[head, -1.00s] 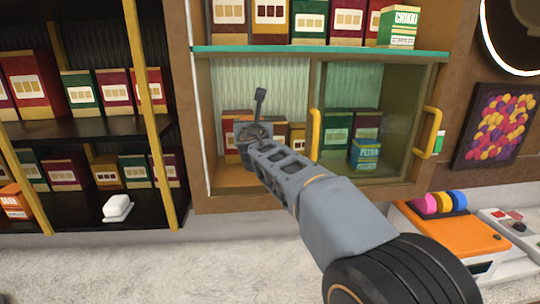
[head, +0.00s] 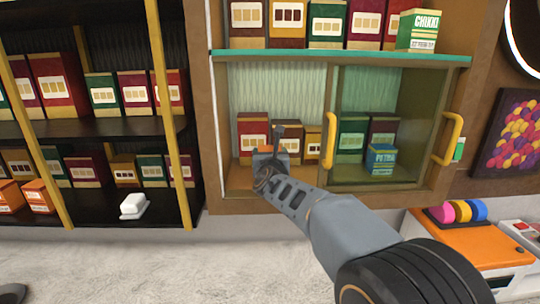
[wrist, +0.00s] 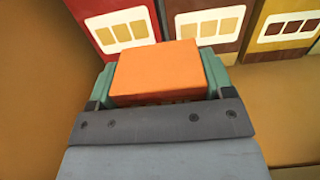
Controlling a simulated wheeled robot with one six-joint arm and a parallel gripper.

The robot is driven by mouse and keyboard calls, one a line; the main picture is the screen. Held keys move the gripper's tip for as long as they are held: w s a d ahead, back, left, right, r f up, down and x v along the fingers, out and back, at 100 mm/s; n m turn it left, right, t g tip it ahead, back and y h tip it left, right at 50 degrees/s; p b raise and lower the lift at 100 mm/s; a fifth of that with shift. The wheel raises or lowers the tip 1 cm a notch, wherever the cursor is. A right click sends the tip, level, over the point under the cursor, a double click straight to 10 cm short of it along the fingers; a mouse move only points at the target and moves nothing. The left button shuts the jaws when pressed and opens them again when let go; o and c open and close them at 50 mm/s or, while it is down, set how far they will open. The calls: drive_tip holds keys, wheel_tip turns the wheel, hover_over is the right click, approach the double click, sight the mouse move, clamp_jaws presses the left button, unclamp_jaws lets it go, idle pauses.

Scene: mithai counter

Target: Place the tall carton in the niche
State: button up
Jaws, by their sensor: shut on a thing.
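An orange carton (wrist: 157,70) sits between the two green fingers of my gripper (wrist: 160,92) in the wrist view, which are shut on it. Only its upper end and front edge show; its height and base are hidden. In the head view a small orange part (head: 265,150) shows at my gripper (head: 271,160). The gripper is at the open left half of the cabinet niche (head: 240,178), in front of the boxes at its back. I cannot tell whether the carton touches the niche floor.
A red box (head: 253,130) and a yellow-brown box (head: 313,142) stand behind the gripper. A glass door with yellow handles (head: 330,140) covers the right half, with a blue-green carton (head: 381,158) behind it. Orange cartons (head: 38,196) and a white item (head: 133,206) are on the left shelf.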

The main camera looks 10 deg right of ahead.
drive_tip(key=shift+f, duration=0.1)
drive_tip(key=o, duration=1.1)
drive_tip(key=shift+c, duration=0.2)
